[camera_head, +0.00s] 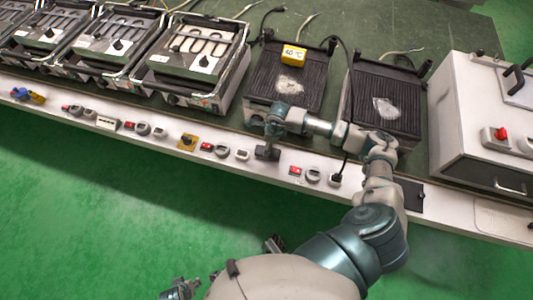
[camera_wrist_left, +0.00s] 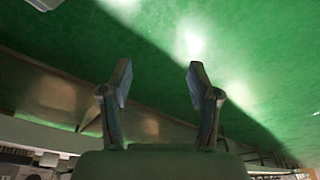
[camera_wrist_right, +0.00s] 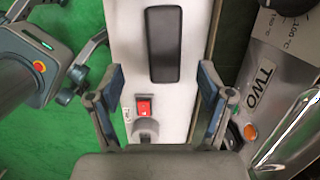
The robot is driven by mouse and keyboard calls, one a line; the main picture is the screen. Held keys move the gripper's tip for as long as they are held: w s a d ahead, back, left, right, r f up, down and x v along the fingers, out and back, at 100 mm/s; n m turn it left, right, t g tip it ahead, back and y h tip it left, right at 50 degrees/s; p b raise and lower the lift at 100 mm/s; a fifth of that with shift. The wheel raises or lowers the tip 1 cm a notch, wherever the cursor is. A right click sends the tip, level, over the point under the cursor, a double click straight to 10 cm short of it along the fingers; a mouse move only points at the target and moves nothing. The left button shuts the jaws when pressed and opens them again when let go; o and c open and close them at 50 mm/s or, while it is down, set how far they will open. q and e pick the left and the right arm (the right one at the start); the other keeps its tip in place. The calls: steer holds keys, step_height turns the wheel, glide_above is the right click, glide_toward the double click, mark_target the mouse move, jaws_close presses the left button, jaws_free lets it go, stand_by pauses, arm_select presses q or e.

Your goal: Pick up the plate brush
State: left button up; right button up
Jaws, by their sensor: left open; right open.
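A dark, rounded rectangular thing (camera_wrist_right: 163,45), which looks like the plate brush, lies on the white front ledge in the right wrist view. In the head view a small dark block (camera_head: 267,153) shows on the ledge just below my right gripper (camera_head: 272,126). In the right wrist view that gripper (camera_wrist_right: 161,75) is open and empty. Its fingers stand either side of the brush's line, with the brush a little ahead and apart from them. My left gripper (camera_wrist_left: 158,80) is open and empty over the green floor, away from the bench.
A red switch (camera_wrist_right: 144,106) and a grey knob (camera_wrist_right: 145,130) sit on the ledge close to the right fingers. Two ribbed black hot plates (camera_head: 290,80) stand behind, one with a yellow 40 °C block (camera_head: 293,53).

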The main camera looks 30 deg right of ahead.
mark_target(275, 153)
steer(key=shift+a+f, duration=0.1)
steer(key=shift+f, duration=0.8)
steer(key=f, duration=0.2)
steer(key=f+b, duration=0.1)
steer(key=f, duration=0.3)
steer(key=shift+w+d, duration=0.25)
steer(key=shift+w, duration=0.15)
steer(key=shift+w+a+f, duration=0.1)
steer(key=shift+a, duration=0.05)
steer(key=shift+c, duration=0.7)
arm_select(q)
steer(key=r, duration=0.4)
steer(key=shift+s+d+r, duration=0.15)
steer(key=shift+s+r, duration=0.15)
steer(key=shift+s, duration=0.05)
arm_select(e)
steer(key=c, duration=1.2)
